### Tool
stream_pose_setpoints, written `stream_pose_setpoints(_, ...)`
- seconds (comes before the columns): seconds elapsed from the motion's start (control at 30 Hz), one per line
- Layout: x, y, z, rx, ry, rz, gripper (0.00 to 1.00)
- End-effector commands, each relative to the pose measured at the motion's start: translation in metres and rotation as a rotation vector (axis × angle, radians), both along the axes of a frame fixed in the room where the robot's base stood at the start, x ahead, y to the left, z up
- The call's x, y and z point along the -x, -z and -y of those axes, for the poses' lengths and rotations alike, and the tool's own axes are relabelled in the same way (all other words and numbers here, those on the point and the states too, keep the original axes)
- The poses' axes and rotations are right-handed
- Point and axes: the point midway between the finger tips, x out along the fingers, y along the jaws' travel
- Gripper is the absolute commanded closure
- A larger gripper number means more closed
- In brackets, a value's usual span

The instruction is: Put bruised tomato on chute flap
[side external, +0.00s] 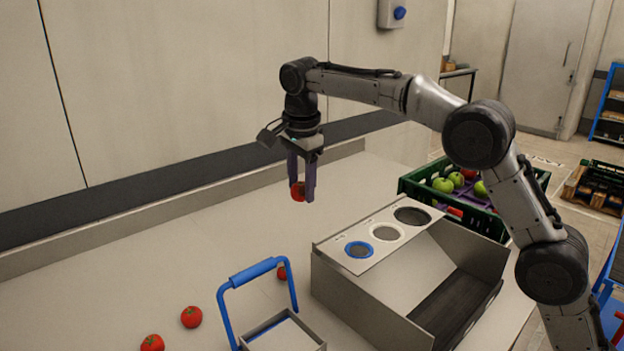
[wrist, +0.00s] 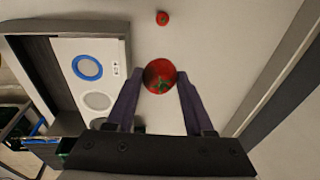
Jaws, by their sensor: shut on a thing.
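My gripper (side external: 304,190) is shut on a red tomato (side external: 297,191) and holds it in the air above the pale counter. In the wrist view the tomato (wrist: 159,73) sits between the fingertips, its green stem end showing and its skin darker on one side; I cannot tell for sure that this is a bruise. A grey metal housing (side external: 365,292) with a sloping dark channel stands to the right of my gripper. A small grey box with a blue handle (side external: 253,271) stands at the front. I cannot tell which part is the chute flap.
Loose tomatoes lie on the counter: two at front left (side external: 191,317) (side external: 152,343) and one behind the blue handle (side external: 282,273). The housing top has three round openings, one ringed blue (side external: 360,250). A green crate (side external: 408,187) of fruit stands behind. The left counter is clear.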

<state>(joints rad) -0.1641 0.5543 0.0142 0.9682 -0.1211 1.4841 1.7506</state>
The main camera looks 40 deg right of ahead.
Motion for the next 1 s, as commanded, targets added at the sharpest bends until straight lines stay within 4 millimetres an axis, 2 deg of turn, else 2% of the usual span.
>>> stream_pose_setpoints(0.17,0.026,-0.002,-0.046,0.000,-0.101,0.000,1.00)
stream_pose_setpoints(0.3,0.057,-0.002,-0.088,-0.001,-0.204,0.001,1.00)
stream_pose_setpoints(0.5,0.098,0.000,-0.129,0.000,-0.321,0.001,1.00)
stream_pose_setpoints(0.73,0.133,0.003,-0.156,-0.001,-0.413,0.002,1.00)
stream_pose_setpoints(1.0,0.131,0.061,-0.153,0.001,-0.405,-0.005,1.00)
